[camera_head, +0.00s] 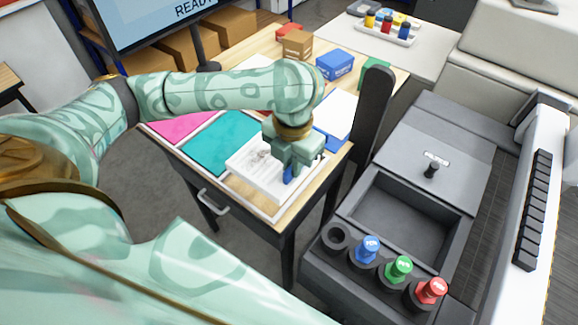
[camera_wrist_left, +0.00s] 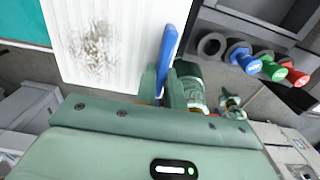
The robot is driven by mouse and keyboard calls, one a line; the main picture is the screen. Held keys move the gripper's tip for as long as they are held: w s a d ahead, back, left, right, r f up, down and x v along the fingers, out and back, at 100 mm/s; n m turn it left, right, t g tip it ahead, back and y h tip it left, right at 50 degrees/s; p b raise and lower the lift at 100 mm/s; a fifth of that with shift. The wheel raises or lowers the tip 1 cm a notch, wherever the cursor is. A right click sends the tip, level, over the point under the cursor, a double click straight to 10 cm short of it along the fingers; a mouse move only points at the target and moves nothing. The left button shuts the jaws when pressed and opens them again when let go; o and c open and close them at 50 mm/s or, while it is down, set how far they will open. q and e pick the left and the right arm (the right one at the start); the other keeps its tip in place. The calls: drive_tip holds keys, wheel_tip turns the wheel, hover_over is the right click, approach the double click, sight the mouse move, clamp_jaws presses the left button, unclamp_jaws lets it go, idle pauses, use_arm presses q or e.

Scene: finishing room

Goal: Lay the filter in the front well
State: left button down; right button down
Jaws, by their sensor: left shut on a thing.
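The filter (camera_head: 250,163) is a flat white pleated panel with a grey dirt smudge and a blue edge strip. My left gripper (camera_head: 290,172) is shut on the blue strip. In the left wrist view the filter (camera_wrist_left: 98,45) extends up from the jaws, with the blue strip (camera_wrist_left: 167,50) between the fingers (camera_wrist_left: 165,85). In the head view it overlaps the near right of the table; I cannot tell whether it touches. The open dark rectangular well (camera_head: 405,222) is in the grey machine to the right and looks empty.
A knobbed lid (camera_head: 455,150) lies behind the well. A dark upright (camera_head: 374,105) stands between table (camera_head: 325,175) and machine.

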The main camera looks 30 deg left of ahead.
use_arm(q)
drive_tip(key=w+f, duration=0.1)
drive_tip(key=w+a+f+b, duration=0.1)
drive_tip(key=f, duration=0.1)
drive_tip(key=w+a+f+b, duration=0.1)
drive_tip(key=f, duration=0.1)
drive_tip(key=shift+w+a+f, duration=0.2)
drive_tip(key=shift+w+a, duration=0.05)
drive_tip(key=shift+w, duration=0.05)
drive_tip(key=shift+w+a+f+b, duration=0.15)
drive_tip(key=shift+f+b, duration=0.1)
drive_tip(key=shift+f, duration=0.65)
drive_tip(key=shift+w+a+f+b, duration=0.1)
drive_tip(key=shift+f+b, duration=0.1)
drive_tip(key=shift+f, duration=0.65)
drive_tip(key=shift+f, duration=0.1)
drive_tip(key=c, duration=1.5)
unclamp_jaws()
drive_tip(key=shift+d, duration=0.1)
wheel_tip(320, 180, up, 12)
drive_tip(key=p, duration=0.3)
drive_tip(key=shift+s+p, duration=0.1)
drive_tip(key=shift+p, duration=0.2)
